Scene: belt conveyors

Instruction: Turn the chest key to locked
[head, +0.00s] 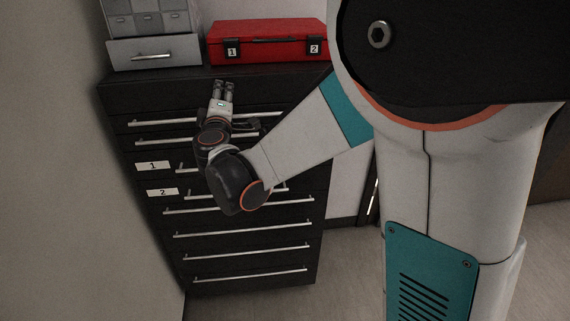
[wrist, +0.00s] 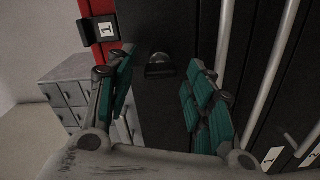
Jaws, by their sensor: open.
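The dark tool chest (head: 262,95) stands against the wall with several drawers and long silver handles. In the wrist view, the small dark chest key (wrist: 160,69) sits in a lock on the plain top strip of the chest front (wrist: 146,105). Its flat head lies roughly crosswise in that picture; whether this is the locked position I cannot tell. My gripper (head: 224,87) points at this strip and hides the key in the head view. In the wrist view its teal-padded fingers (wrist: 160,62) are open, one on each side of the key, with gaps on both sides.
A red toolbox (head: 268,42) with latches tagged 1 and 2 lies on the chest. A grey drawer cabinet (head: 153,51) stands left of it. Drawer handles (wrist: 224,40) run close beside the right finger. A wall is close on the left; floor is free at the right.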

